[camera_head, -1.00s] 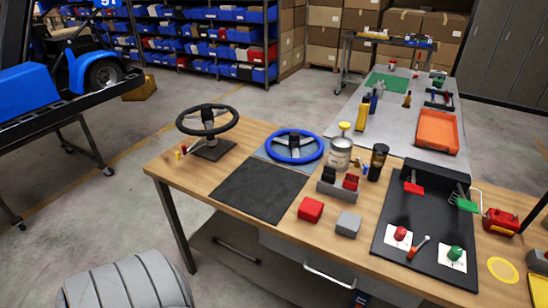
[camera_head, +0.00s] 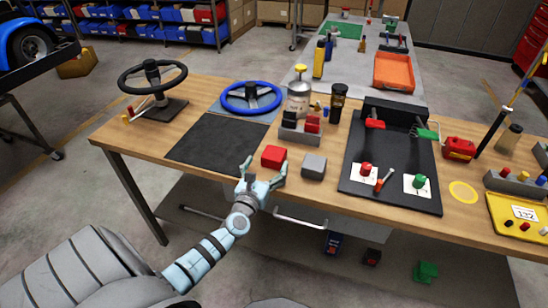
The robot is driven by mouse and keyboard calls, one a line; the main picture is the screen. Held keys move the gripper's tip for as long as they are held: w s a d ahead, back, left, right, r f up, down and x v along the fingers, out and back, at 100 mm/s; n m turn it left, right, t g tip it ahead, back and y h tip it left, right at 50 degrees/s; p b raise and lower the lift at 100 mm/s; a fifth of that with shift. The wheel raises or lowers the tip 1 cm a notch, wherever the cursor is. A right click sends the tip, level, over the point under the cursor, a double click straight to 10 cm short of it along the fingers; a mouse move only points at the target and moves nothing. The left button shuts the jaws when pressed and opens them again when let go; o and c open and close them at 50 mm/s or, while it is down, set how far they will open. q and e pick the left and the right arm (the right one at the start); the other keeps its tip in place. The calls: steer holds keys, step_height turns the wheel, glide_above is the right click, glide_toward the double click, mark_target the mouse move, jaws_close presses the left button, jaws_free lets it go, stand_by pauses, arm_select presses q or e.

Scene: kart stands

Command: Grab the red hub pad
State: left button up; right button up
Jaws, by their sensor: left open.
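The red hub pad (camera_head: 273,156) is a small red block on the wooden bench, just right of the black mat. My left gripper (camera_head: 265,168) is open at the bench's front edge, just in front of the red pad. One fingertip is left of the pad and the other is near its front right corner. I cannot tell whether either touches it. A similar grey pad (camera_head: 314,166) lies to the right. My right gripper is out of view.
The black mat (camera_head: 216,140) is bare. A blue steering wheel (camera_head: 251,96) and a black one (camera_head: 152,75) stand behind it. A grey holder (camera_head: 300,132) with small blocks is behind the pads. A black pedal board (camera_head: 390,185) is to the right.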

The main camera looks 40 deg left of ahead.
mark_target(270, 160)
arm_select(q)
steer(key=b+x, duration=0.1)
steer(key=x, duration=0.3)
steer(key=shift+w+d+f, duration=0.1)
steer(key=shift+w, duration=0.05)
steer(key=c, duration=1.3)
